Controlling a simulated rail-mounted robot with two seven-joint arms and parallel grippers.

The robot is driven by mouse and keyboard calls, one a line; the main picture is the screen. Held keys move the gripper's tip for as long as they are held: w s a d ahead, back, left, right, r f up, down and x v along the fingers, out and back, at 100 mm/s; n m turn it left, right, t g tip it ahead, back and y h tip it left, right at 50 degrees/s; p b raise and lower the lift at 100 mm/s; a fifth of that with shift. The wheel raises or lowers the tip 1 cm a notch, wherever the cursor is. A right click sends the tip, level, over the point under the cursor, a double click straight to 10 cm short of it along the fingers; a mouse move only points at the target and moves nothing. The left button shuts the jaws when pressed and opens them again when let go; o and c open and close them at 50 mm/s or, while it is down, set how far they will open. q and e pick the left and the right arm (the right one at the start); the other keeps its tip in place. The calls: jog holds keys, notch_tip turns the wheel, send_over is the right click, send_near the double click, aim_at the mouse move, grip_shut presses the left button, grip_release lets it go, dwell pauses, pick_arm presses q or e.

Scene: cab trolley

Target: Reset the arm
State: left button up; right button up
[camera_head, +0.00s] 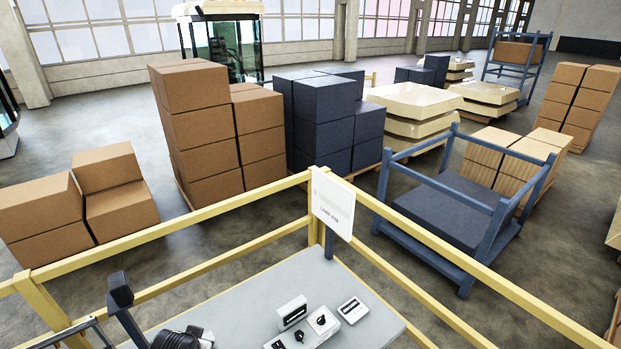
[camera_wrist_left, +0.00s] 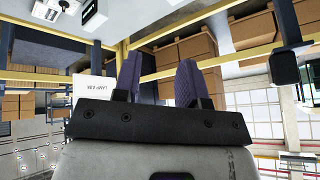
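In the left wrist view my left gripper (camera_wrist_left: 158,78) shows its two purple, ridged fingers standing apart with nothing between them. It is open and empty. The wrist view is turned over, with the console and floor toward the top and the windows lower down. I cannot make out the left gripper in the head view. My right gripper is in neither view.
Yellow railings (camera_head: 170,230) surround a grey console top (camera_head: 240,305) with small control boxes (camera_head: 322,320) and a white sign (camera_head: 333,203). A black post (camera_head: 120,290) rises at left; it also shows in the wrist view (camera_wrist_left: 285,67). Stacked boxes (camera_head: 195,120) stand beyond.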

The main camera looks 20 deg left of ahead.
pick_arm(q)
jog(key=s+d+r+m+t+h, duration=0.2)
jog(key=s+d+r+m, duration=0.1)
jog(key=s+d, duration=0.95)
jog(key=s+d+f+g+h, duration=0.1)
jog(key=s+d+f+g, duration=0.2)
jog(key=s, duration=0.4)
jog(key=s+d+f+g, duration=0.1)
jog(key=s+d+f, duration=0.1)
jog(key=s+f, duration=0.3)
notch_tip(320, 180, down, 40)
jog(key=s+b, duration=0.1)
jog(key=b, duration=4)
jog(key=shift+s+f, duration=0.2)
jog(key=shift+f, duration=0.05)
jog(key=shift+r, duration=0.15)
jog(key=shift+c, duration=0.4)
